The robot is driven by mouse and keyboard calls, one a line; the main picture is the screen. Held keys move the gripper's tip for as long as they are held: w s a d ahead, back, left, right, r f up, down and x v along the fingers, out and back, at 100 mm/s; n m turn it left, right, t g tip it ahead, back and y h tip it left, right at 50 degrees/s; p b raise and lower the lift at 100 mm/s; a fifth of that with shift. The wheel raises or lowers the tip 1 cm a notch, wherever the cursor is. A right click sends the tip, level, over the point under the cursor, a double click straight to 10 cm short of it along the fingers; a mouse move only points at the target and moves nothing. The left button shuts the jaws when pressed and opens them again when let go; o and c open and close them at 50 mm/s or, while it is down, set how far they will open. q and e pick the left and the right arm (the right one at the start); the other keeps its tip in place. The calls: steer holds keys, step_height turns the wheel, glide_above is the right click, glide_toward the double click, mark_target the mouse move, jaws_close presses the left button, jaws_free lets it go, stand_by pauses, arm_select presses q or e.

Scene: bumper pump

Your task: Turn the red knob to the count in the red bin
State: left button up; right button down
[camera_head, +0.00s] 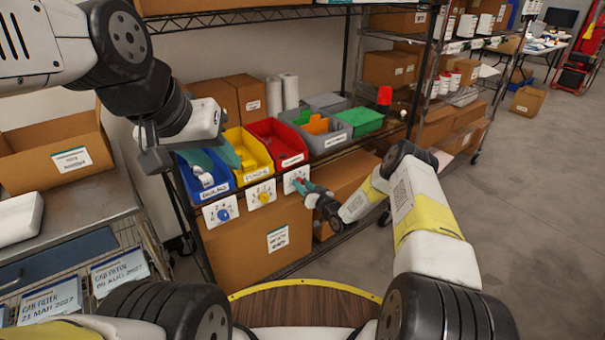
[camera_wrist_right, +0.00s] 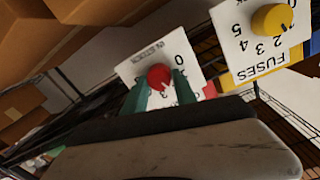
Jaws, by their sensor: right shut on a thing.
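The red bin (camera_head: 291,160) stands on the shelf, to the right of the yellow bin; what lies inside it is not clear. The red knob (camera_wrist_right: 159,77) sits on a white dial card (camera_wrist_right: 181,46) with numbers, upside down in the right wrist view. In the head view, this card (camera_head: 290,185) hangs below the red bin. My right gripper (camera_head: 303,186) is at that card; its teal fingers (camera_wrist_right: 159,90) are shut on the red knob, one on each side. My left gripper (camera_head: 212,157) is over the blue bin, its teal fingers apart and seemingly empty.
A blue bin (camera_head: 190,187) and a yellow bin (camera_head: 240,168) stand left of the red bin, with blue (camera_head: 224,215) and yellow (camera_head: 263,197) knobs below. A grey bin (camera_head: 338,134) and green bin (camera_head: 362,121) stand to the right. A cardboard box (camera_head: 250,245) is beneath.

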stand_by(0.3)
steer(key=c, duration=1)
jaws_free()
steer(key=v, duration=0.7)
steer(key=shift+s+d, duration=0.2)
steer(key=shift+s, duration=0.15)
